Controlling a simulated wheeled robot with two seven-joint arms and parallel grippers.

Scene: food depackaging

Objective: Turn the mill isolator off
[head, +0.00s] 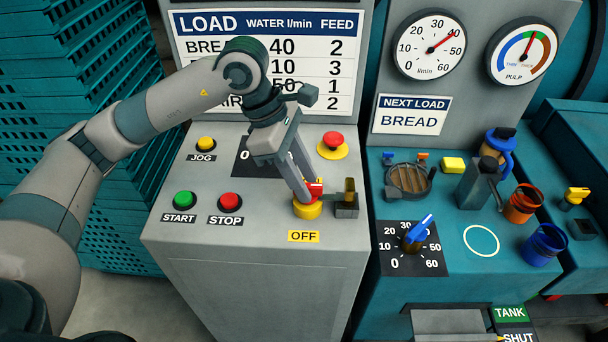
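The mill isolator is a red handle (315,187) on a yellow round base (307,209), on the right of the grey control panel. A yellow OFF label (304,236) sits just below it. My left gripper (308,192) reaches down to the red handle, with its fingers at the handle's left side. The fingers partly hide the handle, and I cannot tell whether they are closed on it. I cannot clearly tell which way the handle points. My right gripper is not in view.
A brass and dark hasp-like block (347,199) stands just right of the isolator. A red emergency button (333,143) is above it. Green START (185,199), red STOP (230,201) and yellow JOG (206,144) buttons lie left. A blue-pointer dial (416,236) is to the right.

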